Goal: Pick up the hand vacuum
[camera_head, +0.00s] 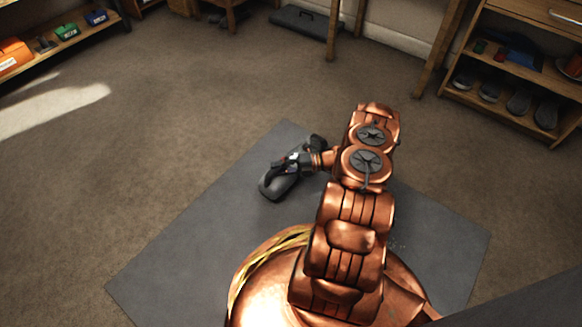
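The hand vacuum (274,187) is dark grey and black and lies on a grey mat (180,260). Its rounded end points to the lower left, and a dark part shows beyond my wrist to the upper right. My gripper (284,167) reaches in from the right, over the middle of the vacuum, with its dark fingers against or just above it. The fingers and the vacuum are similar in colour and overlap, so I cannot tell whether they close on it. My copper arm hides part of the mat.
A shelf with an orange case (14,56) and small boxes stands at upper left. A wooden shelf (500,95) with shoes stands at upper right. A dark flat case (305,22) lies by the back wall. The brown carpet (160,130) left of the mat is clear.

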